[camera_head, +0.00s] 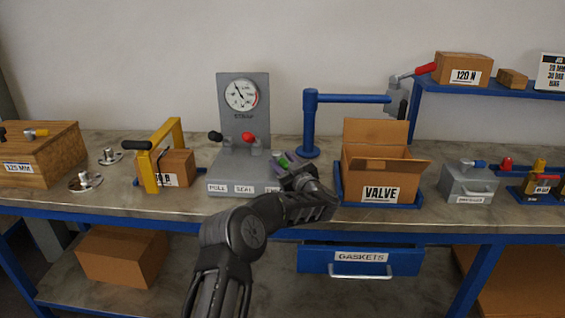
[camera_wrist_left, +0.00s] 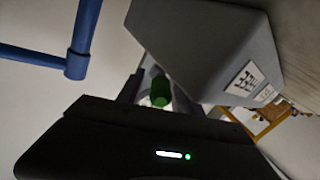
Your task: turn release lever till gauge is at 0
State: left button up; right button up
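The grey test stand (camera_head: 240,180) carries a round white gauge (camera_head: 242,95) with a red band. Its dark needle seems to point up and left, not clearly readable. Levers with a black knob (camera_head: 215,136), a red knob (camera_head: 248,138) and a green knob (camera_head: 281,160) stand on its base. Labels read PULL and SEAL; the label by the green lever is hidden behind my arm. My left gripper (camera_head: 287,166) is at the green knob. In the left wrist view the green knob (camera_wrist_left: 160,91) sits between the fingers; firm contact cannot be told. My right gripper is out of view.
A blue post with a horizontal arm (camera_head: 310,125) stands just behind right of the gripper. The VALVE box (camera_head: 382,165) is close on the right. A yellow frame (camera_head: 150,170) stands left of the stand. A GASKETS drawer (camera_head: 345,257) hangs below the bench.

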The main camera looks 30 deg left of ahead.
pick_arm(q)
jog(key=shift+d, duration=0.1)
jog(key=b+v, duration=0.1)
jog(key=v, duration=0.6)
jog(key=shift+s+d, duration=0.25)
jog(key=shift+c, duration=0.5)
